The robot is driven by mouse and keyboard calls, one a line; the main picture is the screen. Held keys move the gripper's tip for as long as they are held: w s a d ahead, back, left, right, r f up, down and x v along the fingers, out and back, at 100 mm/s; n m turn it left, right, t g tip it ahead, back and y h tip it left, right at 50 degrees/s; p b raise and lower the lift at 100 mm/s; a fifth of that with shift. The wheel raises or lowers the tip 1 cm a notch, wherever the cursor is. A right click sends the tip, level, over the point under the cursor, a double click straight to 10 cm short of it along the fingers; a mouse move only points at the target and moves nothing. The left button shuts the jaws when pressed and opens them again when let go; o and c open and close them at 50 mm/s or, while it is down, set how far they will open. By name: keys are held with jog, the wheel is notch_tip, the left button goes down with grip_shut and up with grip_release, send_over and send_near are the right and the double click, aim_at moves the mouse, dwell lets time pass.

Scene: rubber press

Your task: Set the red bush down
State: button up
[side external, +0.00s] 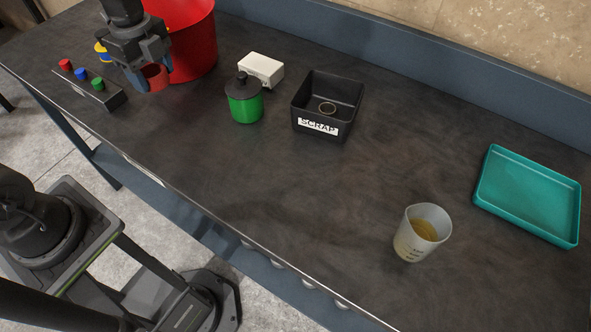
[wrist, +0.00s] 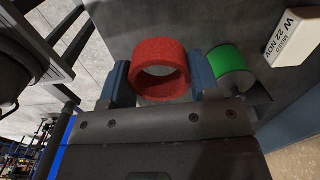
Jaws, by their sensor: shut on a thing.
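The red bush (side external: 156,76) is a short, thick, hollow ring. It sits between the two blue-grey fingers of my gripper (side external: 150,78), in front of the red bucket in the side view. In the wrist view the red bush (wrist: 161,47) shows its open bore, with a finger pressed against its left and right sides. My gripper (wrist: 162,78) is shut on it. The bush is low over the dark bench at the far left. I cannot tell whether its lower edge touches the bench.
A red bucket (side external: 196,45) stands close behind. A block with red, blue and green knobs (side external: 93,90) is left. Right are a green can (side external: 245,107), a white box (side external: 261,69) and a scrap bin (side external: 323,125) holding a ring. A beaker (side external: 410,243) and empty teal tray (side external: 525,195) stand farther right.

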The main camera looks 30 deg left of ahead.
jog(key=w+d+m, duration=0.1)
jog(key=w+d, duration=0.2)
jog(key=w+d+m, duration=0.1)
jog(key=w+d, duration=0.1)
jog(key=d, duration=0.2)
jog(key=w+d+m, duration=0.2)
jog(key=w+d, duration=0.1)
jog(key=d, duration=0.1)
jog(key=shift+w+d+r, duration=0.1)
jog(key=shift+w+r, duration=0.2)
jog(key=shift+w, duration=0.05)
jog(key=w+d+m, duration=0.3)
jog(key=d, duration=0.9)
jog(key=m, duration=0.2)
send_over(368, 191)
jog(key=f, duration=0.8)
jog(key=shift+a+f, duration=0.2)
jog(key=shift+d+f, duration=0.25)
jog(key=shift+d, duration=0.05)
jog(key=shift+f, duration=1.9)
jog(key=shift+f, duration=0.15)
jog(key=o, duration=0.9)
